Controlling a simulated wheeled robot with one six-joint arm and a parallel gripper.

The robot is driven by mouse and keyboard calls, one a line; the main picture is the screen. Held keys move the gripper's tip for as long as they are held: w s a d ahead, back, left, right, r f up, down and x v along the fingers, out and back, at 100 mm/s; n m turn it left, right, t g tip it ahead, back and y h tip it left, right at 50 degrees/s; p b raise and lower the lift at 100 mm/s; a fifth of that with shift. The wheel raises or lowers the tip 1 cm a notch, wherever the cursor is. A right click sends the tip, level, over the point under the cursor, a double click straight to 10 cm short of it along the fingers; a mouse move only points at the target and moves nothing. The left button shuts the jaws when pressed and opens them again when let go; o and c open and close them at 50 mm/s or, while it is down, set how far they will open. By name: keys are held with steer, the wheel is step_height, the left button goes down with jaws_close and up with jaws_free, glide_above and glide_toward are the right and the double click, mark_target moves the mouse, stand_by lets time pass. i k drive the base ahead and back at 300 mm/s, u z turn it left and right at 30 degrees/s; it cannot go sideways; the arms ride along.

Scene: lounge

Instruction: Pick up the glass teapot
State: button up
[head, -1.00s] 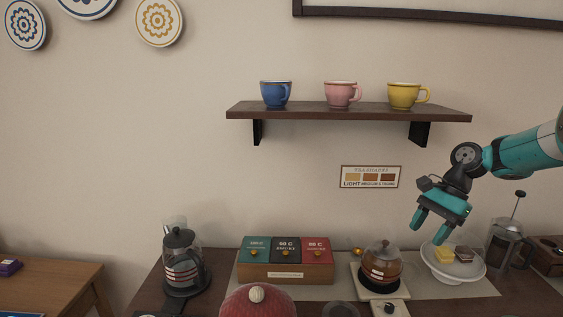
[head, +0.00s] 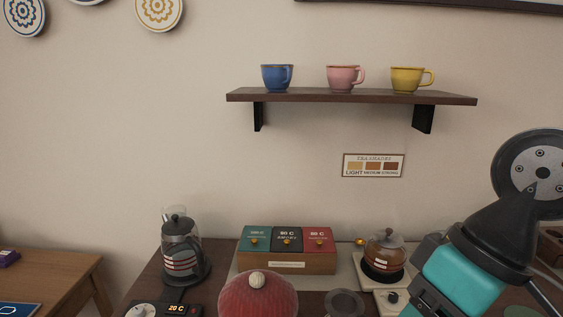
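The glass teapot (head: 384,252) holds amber-brown liquid and has a domed lid and a pale label. It sits upright on a small white stand with a dark plate (head: 392,299) on the counter, right of the tea box. My gripper (head: 447,288) is large at the lower right, close to the camera, with teal and black parts. In the picture it lies just right of the teapot and nothing shows in it. Its fingertips run toward or past the bottom edge, so their spread cannot be told.
A tea box (head: 286,263) with three coloured panels stands left of the teapot. A dark kettle (head: 181,252) is farther left. A red knobbed dome (head: 258,297) is in front. A shelf (head: 350,97) with three cups hangs above. My arm hides the counter's right side.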

mark_target(384, 262)
steer(key=z, duration=2.7)
steer(key=k, duration=1.25)
steer(key=u, duration=2.5)
